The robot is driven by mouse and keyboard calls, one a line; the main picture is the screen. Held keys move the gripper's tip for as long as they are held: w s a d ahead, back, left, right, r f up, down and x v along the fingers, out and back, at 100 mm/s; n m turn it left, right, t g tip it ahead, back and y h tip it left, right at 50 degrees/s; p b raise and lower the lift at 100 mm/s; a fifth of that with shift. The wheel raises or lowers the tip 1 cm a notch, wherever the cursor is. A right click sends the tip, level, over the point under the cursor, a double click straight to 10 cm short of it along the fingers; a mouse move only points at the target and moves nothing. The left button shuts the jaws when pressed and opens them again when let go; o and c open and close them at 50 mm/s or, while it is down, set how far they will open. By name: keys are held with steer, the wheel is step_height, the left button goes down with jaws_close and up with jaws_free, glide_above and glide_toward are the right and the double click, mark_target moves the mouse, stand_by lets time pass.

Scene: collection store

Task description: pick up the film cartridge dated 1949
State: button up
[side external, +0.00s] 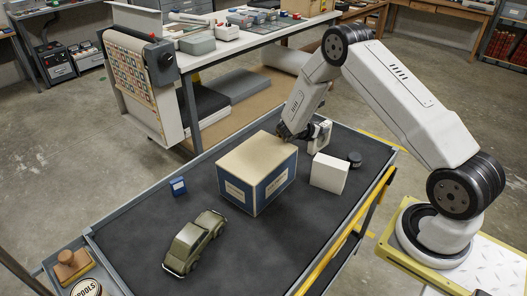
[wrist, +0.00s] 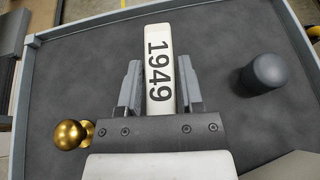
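The film cartridge dated 1949 (wrist: 160,68) is a narrow white block with black digits on its upper face, at the top centre of the wrist view. My gripper (wrist: 160,75) has one grey finger on each side of it, close to its long sides. I cannot tell whether the fingers press on it or leave a thin gap. In the side view my gripper (side external: 287,131) is low behind the blue and cream box, which hides part of that area. A white upright shape just right of it is too small to name surely.
The blue and cream box (side external: 254,184) stands close to my gripper. A white box (side external: 329,173) and a dark cylinder (wrist: 265,74) stand nearby. A brass knob (wrist: 69,134) is left of my gripper. A toy car (side external: 195,243) and small blue box (side external: 178,186) are farther off.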

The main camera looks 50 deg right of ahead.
jaws_close()
steer(key=shift+r, duration=0.1)
steer(key=shift+r, duration=0.7)
steer(key=s+a+r, duration=0.7)
steer(key=s+r, duration=0.4)
steer(key=s, duration=0.1)
steer(key=shift+r, duration=0.2)
stand_by(0.3)
